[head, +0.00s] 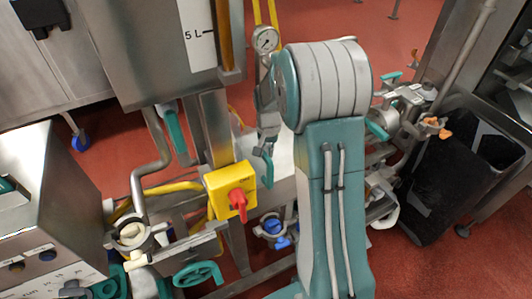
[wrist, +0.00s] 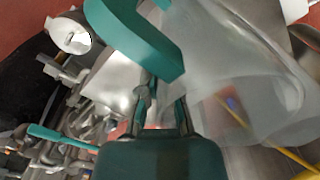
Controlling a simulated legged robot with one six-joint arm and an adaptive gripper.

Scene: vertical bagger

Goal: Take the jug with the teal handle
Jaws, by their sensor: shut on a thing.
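The jug (wrist: 235,70) is translucent and fills the upper right of the wrist view. Its thick teal handle (wrist: 135,35) curves across the top, to the left of the body. My gripper (wrist: 163,95) comes up from the bottom of the wrist view, and its dark fingers are shut on the jug at the teal handle. The exact contact is partly hidden by the handle.
In the head view a steel tank marked 5 L (head: 160,45) stands upper left. A black bin (head: 447,185) stands right. Red floor is open at the top.

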